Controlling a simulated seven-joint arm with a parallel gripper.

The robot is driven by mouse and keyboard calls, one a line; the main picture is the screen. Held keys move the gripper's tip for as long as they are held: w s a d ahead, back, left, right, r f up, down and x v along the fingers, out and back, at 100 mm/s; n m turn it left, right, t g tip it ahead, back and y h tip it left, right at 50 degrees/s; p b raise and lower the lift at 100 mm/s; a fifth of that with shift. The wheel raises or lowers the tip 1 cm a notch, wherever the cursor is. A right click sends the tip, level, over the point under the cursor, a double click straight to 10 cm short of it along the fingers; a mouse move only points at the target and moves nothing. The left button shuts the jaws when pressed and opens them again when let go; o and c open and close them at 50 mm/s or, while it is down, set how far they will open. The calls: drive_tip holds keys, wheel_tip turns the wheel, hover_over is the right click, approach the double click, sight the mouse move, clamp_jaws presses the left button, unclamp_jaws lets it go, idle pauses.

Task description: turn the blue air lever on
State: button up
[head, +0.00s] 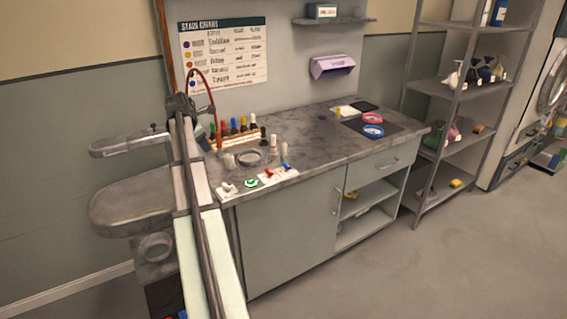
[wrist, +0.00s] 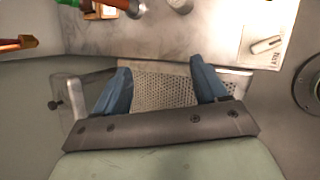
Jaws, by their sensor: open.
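In the head view, small control plates sit along the front left edge of the grey counter. A small blue part (head: 285,167), which looks like the blue air lever, shows at the right end of this group. It is too small to tell its position. A red lever (head: 269,172) is beside it. A white lever (head: 228,187) and a green round button (head: 250,183) are further left. In the wrist view my gripper (wrist: 160,80) is open and empty, its blue fingers over a perforated metal plate (wrist: 165,90). The blue lever does not show there. I cannot make out my fingertips in the head view.
The counter (head: 310,140) holds a rack of coloured bottles (head: 235,137) and a round dish (head: 250,157) behind the controls. In the wrist view, a labelled plate (wrist: 250,58) with a white lever is at upper right.

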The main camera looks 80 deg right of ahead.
drive_tip(key=s+d+g+y, duration=0.1)
drive_tip(key=s+d, duration=0.2)
drive_tip(key=s, duration=0.4)
drive_tip(key=s+d+g, duration=0.1)
drive_tip(key=s+d, duration=0.2)
drive_tip(key=s, duration=0.3)
drive_tip(key=m+g+y, duration=0.2)
approach(286, 164)
drive_tip(key=x, duration=0.8)
drive_tip(key=shift+s+a+f, duration=0.1)
drive_tip(key=shift+a, duration=0.05)
drive_tip(key=shift+c, duration=0.4)
drive_tip(key=c, duration=1)
